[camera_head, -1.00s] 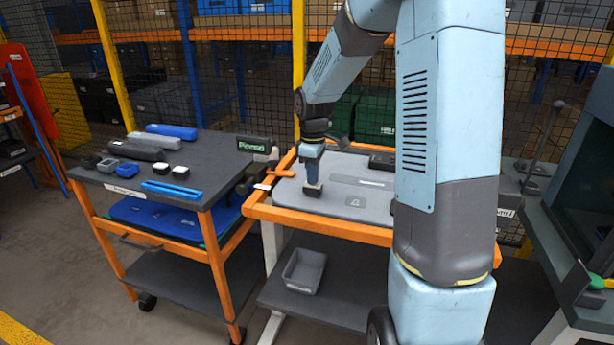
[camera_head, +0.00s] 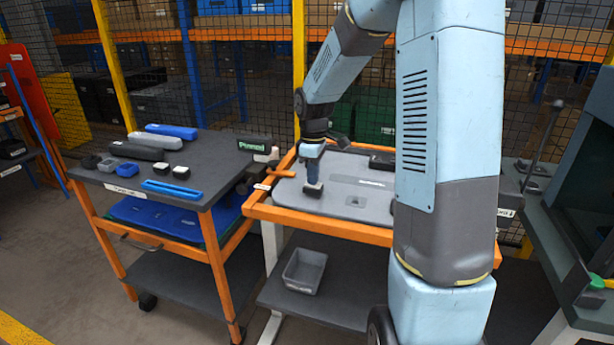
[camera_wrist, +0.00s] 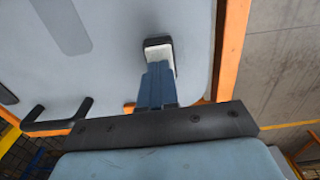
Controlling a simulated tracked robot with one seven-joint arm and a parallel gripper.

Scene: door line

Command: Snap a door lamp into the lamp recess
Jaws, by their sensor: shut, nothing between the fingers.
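A grey door panel (camera_head: 338,197) lies flat on the orange-framed stand; it also fills much of the wrist view (camera_wrist: 110,60). A small square feature (camera_head: 355,201) sits in its front part, perhaps the lamp recess. My gripper (camera_head: 313,186) points down over the panel's left part, left of that feature. In the wrist view its blue fingers (camera_wrist: 157,75) are together and shut. A black-and-white piece (camera_wrist: 159,44) shows at their tips; I cannot tell whether it is fingertip or a lamp against them. Two small white-topped black blocks (camera_head: 181,172), possibly door lamps, lie on the left cart.
The left cart (camera_head: 125,184) also carries a blue strip (camera_head: 172,189), dark and blue long parts and small blocks. A grey bin (camera_head: 304,271) sits on the stand's lower shelf. An orange clamp (camera_head: 281,173) is at the panel's left edge. A machine stands at right.

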